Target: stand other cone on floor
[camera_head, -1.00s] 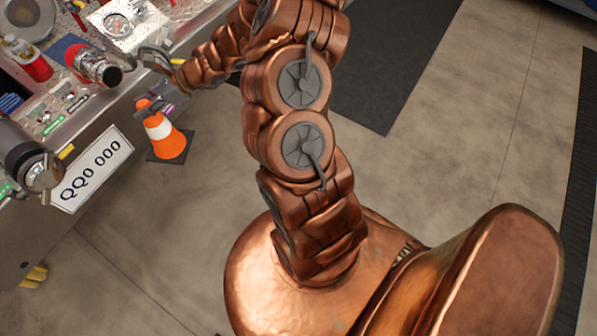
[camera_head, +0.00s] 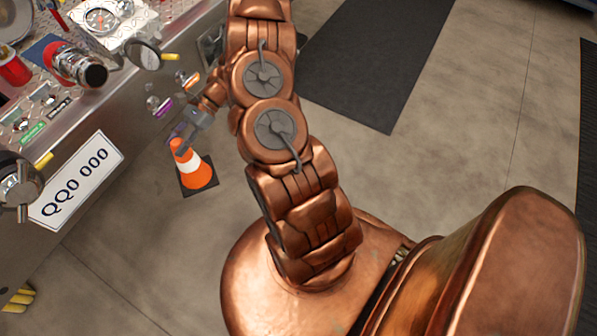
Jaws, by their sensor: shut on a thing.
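An orange cone (camera_head: 196,176) with a white band and a dark square base is beside the truck bumper, to the right of the licence plate. It looks nearly upright, its tip leaning slightly toward the upper left. My gripper (camera_head: 184,143) is at the cone's top and shut on it. The fingers are small in this view and partly overlap the cone's tip. I cannot tell whether the base touches the floor or hangs above it. No second cone shows in this view.
The metal bumper (camera_head: 125,112) with the licence plate (camera_head: 76,181) is close on the left. On its deck are a red-and-silver cylinder (camera_head: 80,66), a gauge (camera_head: 100,20) and a red can (camera_head: 14,69). A dark mat (camera_head: 375,60) lies upper right. Bare concrete floor (camera_head: 130,245) is open below the cone.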

